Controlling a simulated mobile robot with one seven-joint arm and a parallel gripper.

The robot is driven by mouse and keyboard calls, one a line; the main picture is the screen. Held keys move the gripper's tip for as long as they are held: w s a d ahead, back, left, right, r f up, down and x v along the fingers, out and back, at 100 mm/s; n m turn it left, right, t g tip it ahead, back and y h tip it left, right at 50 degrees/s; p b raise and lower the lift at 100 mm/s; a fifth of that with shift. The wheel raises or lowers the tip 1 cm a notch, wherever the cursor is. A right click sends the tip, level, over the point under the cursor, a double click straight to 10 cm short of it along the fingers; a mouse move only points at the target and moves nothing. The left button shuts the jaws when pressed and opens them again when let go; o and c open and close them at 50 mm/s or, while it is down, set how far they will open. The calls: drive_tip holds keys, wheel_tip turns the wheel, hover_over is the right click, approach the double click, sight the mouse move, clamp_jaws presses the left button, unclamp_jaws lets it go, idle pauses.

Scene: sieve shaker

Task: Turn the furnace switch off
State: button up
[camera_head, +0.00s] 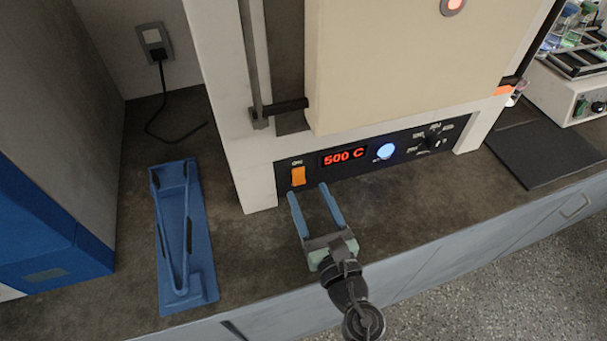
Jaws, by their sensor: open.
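The furnace (400,60) stands on the counter, with a dark control panel along its lower front. The furnace switch (298,176) is an orange rocker at the left end of the panel, with the label ON above it. The display (344,156) to its right is lit red and reads 500 C. My gripper (307,190) has two blue fingers, apart and empty. It is in front of the panel, with the fingertips just below and to the right of the switch. I cannot tell whether a finger touches the panel.
A blue tray-like holder (204,282) lies on the counter at left, beside a grey and blue cabinet (50,215). A round blue-lit button (385,151) and a knob (433,143) are further right on the panel. A black mat (545,155) lies at right. The counter's front edge is close below my gripper.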

sight(299, 170)
drive_tip(key=x, duration=0.5)
drive_tip(key=shift+w, duration=0.1)
clamp_jaws()
